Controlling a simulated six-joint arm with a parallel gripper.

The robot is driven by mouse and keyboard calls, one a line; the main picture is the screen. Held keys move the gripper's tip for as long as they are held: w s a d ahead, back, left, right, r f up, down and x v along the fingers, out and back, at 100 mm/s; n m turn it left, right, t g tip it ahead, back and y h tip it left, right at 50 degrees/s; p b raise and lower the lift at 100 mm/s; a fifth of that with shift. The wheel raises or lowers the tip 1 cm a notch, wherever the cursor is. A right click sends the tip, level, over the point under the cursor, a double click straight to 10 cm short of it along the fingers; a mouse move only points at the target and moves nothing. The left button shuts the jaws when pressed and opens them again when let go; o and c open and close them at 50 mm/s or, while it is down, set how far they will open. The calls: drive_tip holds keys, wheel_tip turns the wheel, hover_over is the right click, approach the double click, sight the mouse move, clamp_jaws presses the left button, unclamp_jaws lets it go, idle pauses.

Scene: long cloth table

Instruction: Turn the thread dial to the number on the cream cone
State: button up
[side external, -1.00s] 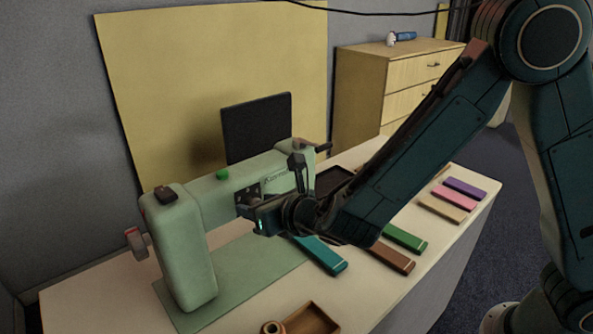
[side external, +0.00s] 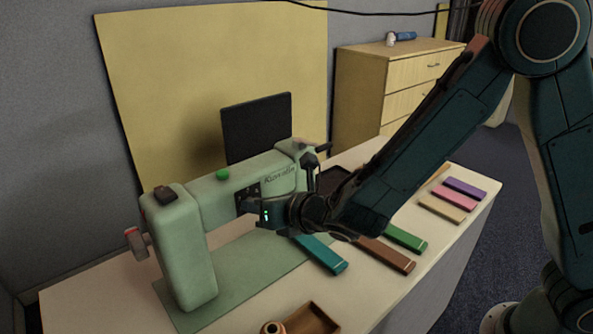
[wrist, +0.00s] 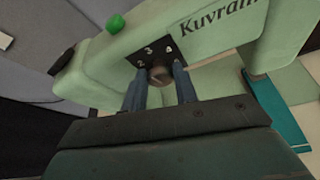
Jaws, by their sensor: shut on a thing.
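The pale green sewing machine (side external: 190,250) stands on the long table, with dark lettering on its arm. Its thread dial (wrist: 159,76) is a small brown-grey knob under a black panel (wrist: 150,50) with small white numerals that look like 2, 3 and 4. My gripper (side external: 262,204) is at the machine's front face, and in the wrist view its two fingers (wrist: 159,84) stand on either side of the dial, shut on it. In the side view the gripper hides the dial. The dial's pointer setting is too small to read. I cannot make out a cream cone.
A green button (side external: 222,174) sits on top of the machine. Teal (side external: 320,254), brown (side external: 386,254) and green (side external: 404,236) strips lie to the right, with pink, purple and tan ones beyond. A wooden tray (side external: 318,318) is at the front edge.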

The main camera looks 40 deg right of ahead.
drive_tip(key=m+y, duration=0.1)
drive_tip(key=m, duration=0.1)
drive_tip(key=m+t+y, duration=0.1)
drive_tip(key=m, duration=0.2)
drive_tip(key=m+y, duration=0.2)
drive_tip(key=shift+d+f+m+t, duration=0.3)
drive_tip(key=shift+t, duration=0.1)
drive_tip(key=shift+m+y, duration=0.3)
drive_tip(key=shift+m, duration=0.2)
idle(0.4)
drive_tip(key=o, duration=0.9)
drive_tip(key=shift+o, duration=0.2)
